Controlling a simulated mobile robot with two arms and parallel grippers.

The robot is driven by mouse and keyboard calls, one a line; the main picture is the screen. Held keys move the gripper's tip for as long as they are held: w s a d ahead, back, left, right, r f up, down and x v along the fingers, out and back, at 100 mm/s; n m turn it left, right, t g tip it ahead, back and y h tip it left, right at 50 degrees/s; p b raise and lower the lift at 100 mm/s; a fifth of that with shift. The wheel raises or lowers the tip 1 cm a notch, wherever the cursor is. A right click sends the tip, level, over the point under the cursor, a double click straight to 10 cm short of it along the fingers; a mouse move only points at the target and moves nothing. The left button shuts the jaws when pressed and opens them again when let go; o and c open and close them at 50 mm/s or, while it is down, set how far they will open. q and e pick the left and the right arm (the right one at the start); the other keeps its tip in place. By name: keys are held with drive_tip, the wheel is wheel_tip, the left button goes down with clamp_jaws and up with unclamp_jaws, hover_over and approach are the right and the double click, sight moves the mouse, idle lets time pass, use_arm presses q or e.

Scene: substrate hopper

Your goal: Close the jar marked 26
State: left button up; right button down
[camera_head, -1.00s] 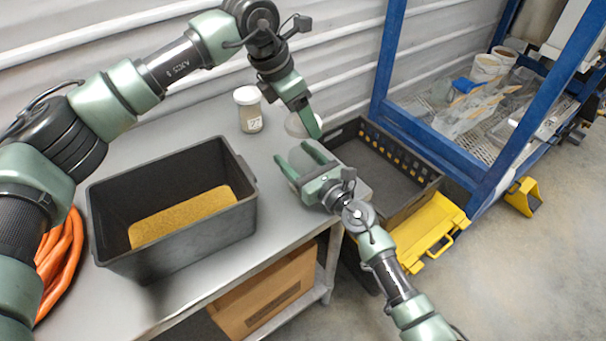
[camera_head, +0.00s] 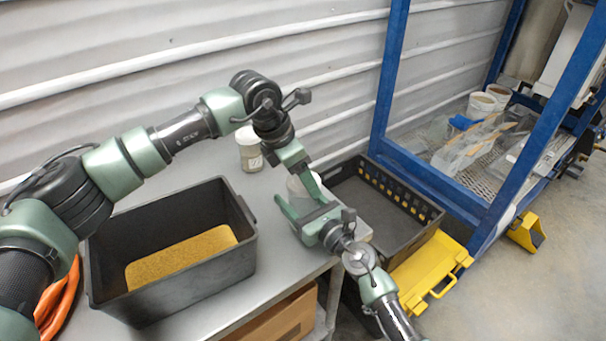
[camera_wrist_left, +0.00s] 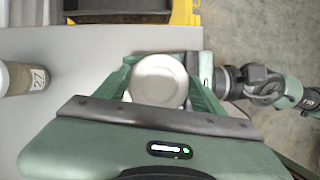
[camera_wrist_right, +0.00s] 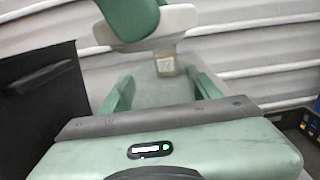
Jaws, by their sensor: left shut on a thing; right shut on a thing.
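A clear jar (camera_head: 296,190) stands near the table's right end, between the fingers of my right gripper (camera_head: 300,198); its number is not readable. My right gripper is shut on its body from the front right, and its fingers (camera_wrist_right: 162,92) also show in the right wrist view. My left gripper (camera_head: 309,178) is above, shut on a round white lid (camera_wrist_left: 158,80). The lid's rim (camera_wrist_right: 178,22) shows above the jar in the right wrist view. I cannot tell whether lid and jar touch. Another jar with a white lid (camera_head: 249,148) stands behind; its label (camera_wrist_left: 39,79) reads 27.
A black bin (camera_head: 215,270) with yellow-brown material stands at the left of the table (camera_head: 265,290). A black crate (camera_head: 385,200), a yellow case (camera_head: 425,270) and a blue frame (camera_head: 480,205) lie to the right. The ribbed wall is close behind the jars.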

sight(303, 212)
use_arm(q)
drive_tip(key=shift+f, duration=0.9)
drive_tip(key=shift+f, duration=0.55)
drive_tip(key=m+g, duration=0.2)
drive_tip(key=m, duration=0.4)
drive_tip(key=shift+w, duration=0.1)
drive_tip(key=m+g, duration=0.2)
drive_tip(key=m, duration=0.3)
drive_tip(key=shift+m+g, duration=0.4)
drive_tip(key=shift+m, duration=0.6)
drive_tip(key=shift+a, duration=0.1)
drive_tip(key=o, duration=1.3)
